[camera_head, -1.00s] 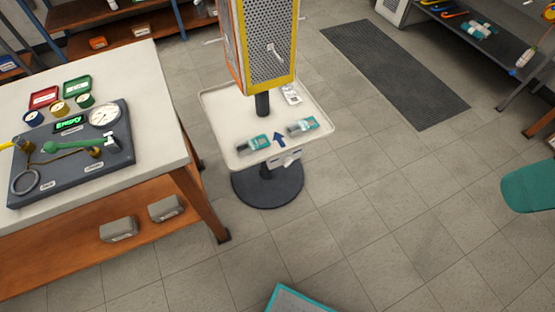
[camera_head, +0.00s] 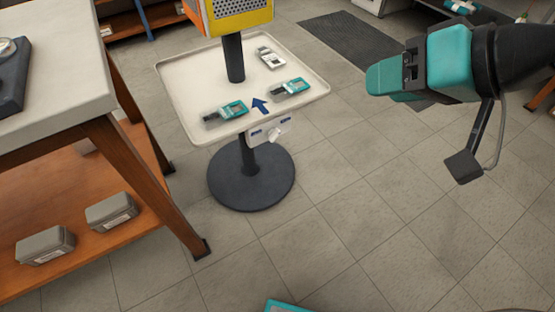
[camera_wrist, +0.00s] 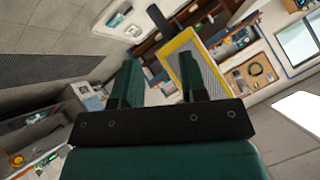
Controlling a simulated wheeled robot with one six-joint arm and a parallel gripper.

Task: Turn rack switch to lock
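The rack is an orange and yellow perforated tower (camera_head: 238,18) on a dark pole, cut off by the top of the head view. A small white plate with a pale knob (camera_head: 273,133), which looks like the switch, hangs under the front edge of the white tray (camera_head: 178,85). The knob's setting is too small to read. My teal gripper (camera_head: 382,84) is in the air right of the tray, apart from it. In the wrist view my gripper's two fingers (camera_wrist: 160,80) stand apart with nothing between them. The yellow-framed rack panel (camera_wrist: 195,68) shows beyond them.
Two teal handheld devices (camera_head: 226,112) (camera_head: 291,89) and a white device (camera_head: 269,57) lie on the tray. A round dark base (camera_head: 252,182) stands below. A wooden-legged workbench (camera_head: 60,104) is at left, with grey boxes (camera_head: 112,211) on its shelf. The floor at front right is clear.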

